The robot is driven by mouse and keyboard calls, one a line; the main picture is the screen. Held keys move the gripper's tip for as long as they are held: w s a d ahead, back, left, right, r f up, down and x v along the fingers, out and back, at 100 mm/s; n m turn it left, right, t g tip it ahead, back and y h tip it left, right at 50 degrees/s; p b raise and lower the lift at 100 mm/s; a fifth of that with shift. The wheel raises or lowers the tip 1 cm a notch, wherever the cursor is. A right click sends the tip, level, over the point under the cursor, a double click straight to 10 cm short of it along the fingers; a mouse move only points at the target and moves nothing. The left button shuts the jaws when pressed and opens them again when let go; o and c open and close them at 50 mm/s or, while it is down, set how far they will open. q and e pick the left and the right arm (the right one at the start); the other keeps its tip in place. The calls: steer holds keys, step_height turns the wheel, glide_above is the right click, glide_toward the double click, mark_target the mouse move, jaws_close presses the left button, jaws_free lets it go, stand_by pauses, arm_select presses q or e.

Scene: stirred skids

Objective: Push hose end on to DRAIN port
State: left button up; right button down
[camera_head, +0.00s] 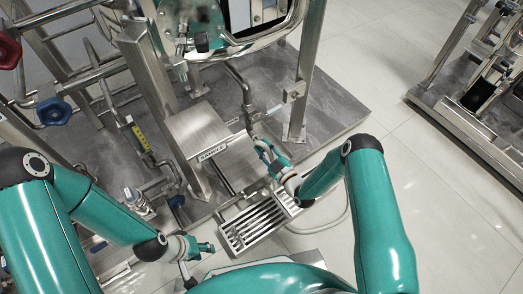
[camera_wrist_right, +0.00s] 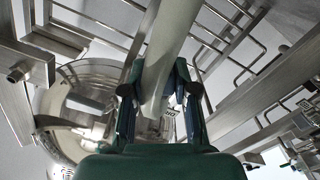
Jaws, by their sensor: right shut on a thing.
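My right gripper (camera_head: 260,146) is shut on a pale hose (camera_wrist_right: 172,50), which runs between its fingers in the right wrist view. A loop of the hose (camera_head: 322,231) lies on the floor in the head view. The gripper is close to the lower end of a bent steel pipe (camera_head: 246,97); I cannot tell whether hose and pipe touch. The hose end is hidden or too small to make out.
A steel box (camera_head: 198,128) with a label that seems to read SAMPLE stands left of the right gripper. A slotted drain grate (camera_head: 258,222) lies below it. A steel post (camera_head: 303,85) rises at right. Valves and pipes crowd the left. Open tiled floor lies right.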

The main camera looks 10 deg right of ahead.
stand_by(0.3)
steer(key=c, duration=0.8)
jaws_free()
steer(key=o, duration=0.3)
steer(key=shift+w, duration=0.1)
steer(key=shift+w, duration=0.1)
steer(key=shift+p+v, duration=0.55)
steer(key=shift+v, duration=0.85)
steer(key=shift+p+v, duration=0.55)
steer(key=shift+v, duration=2.05)
